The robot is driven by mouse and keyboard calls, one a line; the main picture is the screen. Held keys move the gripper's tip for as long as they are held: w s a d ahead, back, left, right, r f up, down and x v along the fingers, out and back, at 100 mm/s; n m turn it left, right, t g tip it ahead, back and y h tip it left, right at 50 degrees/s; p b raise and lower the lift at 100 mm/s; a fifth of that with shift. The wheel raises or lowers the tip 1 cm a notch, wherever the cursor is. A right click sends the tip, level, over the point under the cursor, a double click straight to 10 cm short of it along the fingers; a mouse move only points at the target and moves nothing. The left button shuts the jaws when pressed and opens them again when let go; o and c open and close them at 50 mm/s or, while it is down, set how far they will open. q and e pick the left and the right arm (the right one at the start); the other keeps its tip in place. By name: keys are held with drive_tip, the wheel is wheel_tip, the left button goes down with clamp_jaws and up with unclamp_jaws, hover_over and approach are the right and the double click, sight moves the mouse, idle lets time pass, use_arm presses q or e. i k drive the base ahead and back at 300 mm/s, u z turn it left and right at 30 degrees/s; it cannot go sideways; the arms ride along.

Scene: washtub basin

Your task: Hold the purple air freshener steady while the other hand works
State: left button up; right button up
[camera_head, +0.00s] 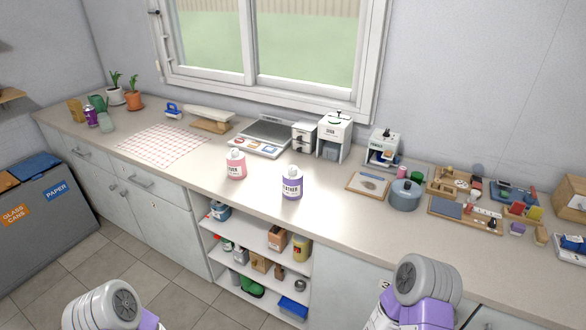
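A small purple can (91,116) stands upright at the far left end of the counter, and it looks like the air freshener. It is too small to read. Only grey and purple links of my two arms show at the bottom edge, well away from the can. Neither gripper's fingers are in view.
Around the can stand a yellow-brown can (76,110), a green watering can (98,103), a greenish glass jar (106,123) and potted plants (134,101). A checked cloth (165,146) lies to the right. A grey pot (405,196) and crowded trays fill the right side.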

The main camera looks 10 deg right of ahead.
sight(292, 170)
drive_tip(key=k, duration=1.3)
drive_tip(key=z, duration=0.5)
drive_tip(key=i, duration=1.45)
drive_tip(key=u, duration=0.55)
